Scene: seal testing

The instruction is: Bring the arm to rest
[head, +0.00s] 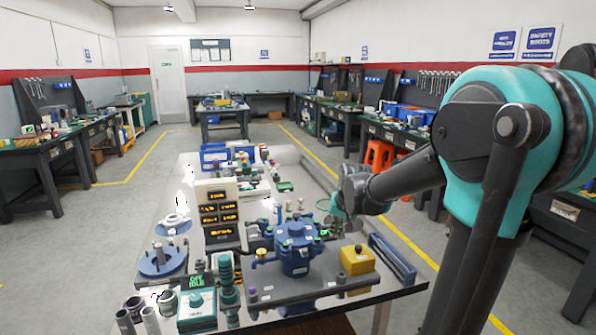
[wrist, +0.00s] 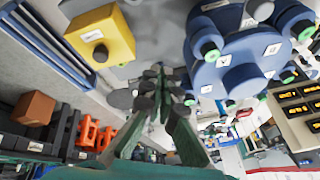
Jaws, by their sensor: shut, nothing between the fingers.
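My arm reaches in from the right in the head view, over the right side of the test bench (head: 330,318). My gripper (head: 337,222) is at its end, behind and to the right of the blue vessel (head: 296,248). In the wrist view my gripper's green fingers (wrist: 160,92) come together at their dark tips, shut with nothing visible between them. The blue vessel also shows in the wrist view (wrist: 235,65), to the right of the fingers. The yellow box (head: 357,260) is near the bench's front right; it shows at upper left in the wrist view (wrist: 100,38).
A display panel (head: 219,213) stands left of the vessel. A blue flanged disc (head: 160,260) and grey cylinders (head: 134,310) are on the bench's left. A blue rail (head: 392,260) lies along the right edge. Orange stools (head: 379,155) stand beyond. Open floor (head: 80,235) lies left.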

